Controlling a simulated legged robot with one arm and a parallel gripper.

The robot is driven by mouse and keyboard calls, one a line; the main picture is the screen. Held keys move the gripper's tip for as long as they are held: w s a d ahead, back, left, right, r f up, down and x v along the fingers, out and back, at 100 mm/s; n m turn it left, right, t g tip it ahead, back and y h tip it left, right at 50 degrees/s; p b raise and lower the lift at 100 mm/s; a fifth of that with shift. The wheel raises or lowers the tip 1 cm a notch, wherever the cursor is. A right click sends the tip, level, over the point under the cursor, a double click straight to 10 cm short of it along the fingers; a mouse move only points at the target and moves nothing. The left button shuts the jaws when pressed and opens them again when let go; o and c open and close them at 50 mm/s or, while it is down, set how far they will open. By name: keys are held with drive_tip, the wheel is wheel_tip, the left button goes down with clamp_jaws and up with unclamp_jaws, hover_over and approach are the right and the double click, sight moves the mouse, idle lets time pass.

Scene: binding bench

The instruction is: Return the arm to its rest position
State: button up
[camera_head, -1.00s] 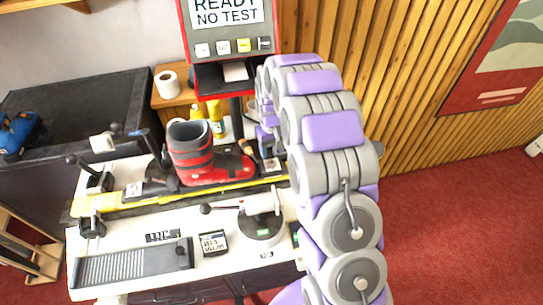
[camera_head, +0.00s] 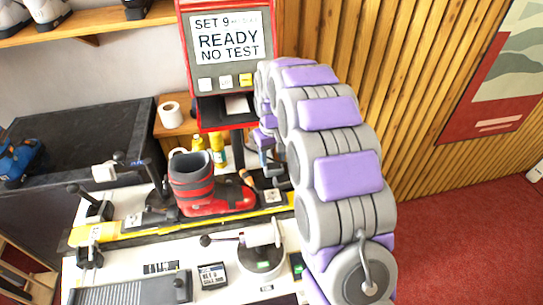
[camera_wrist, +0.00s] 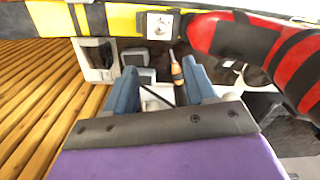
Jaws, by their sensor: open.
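My gripper (camera_wrist: 160,88) is open in the wrist view, with its two blue fingers apart and nothing between them. In the head view my purple and grey arm curves up along the right of the bench, and the gripper end (camera_head: 268,150) is partly hidden behind it, just right of the red and black ski boot (camera_head: 205,188). The boot also shows close up at the top right of the wrist view (camera_wrist: 255,45). It stands in the binding on the yellow ski (camera_head: 130,232).
A red-framed screen (camera_head: 228,40) reading READY NO TEST stands behind the bench. A screwdriver with an orange handle (camera_wrist: 177,70) lies beyond my fingers. Yellow bottles (camera_head: 217,150) and a paper roll (camera_head: 170,114) are behind the boot. The red floor (camera_head: 460,230) at the right is clear.

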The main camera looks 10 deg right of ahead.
drive_tip(key=s+r+m+g+b, duration=0.1)
drive_tip(key=s+r, duration=0.2)
drive_tip(key=s, duration=0.8)
drive_tip(key=s+r+b, duration=0.2)
drive_tip(key=s+r, duration=0.1)
drive_tip(key=s, duration=0.8)
drive_tip(key=s+f+m+b, duration=0.1)
drive_tip(key=s+f+b, duration=0.1)
drive_tip(key=s, duration=1.8)
drive_tip(key=shift+f+m+g, duration=0.4)
drive_tip(key=shift+f, duration=0.1)
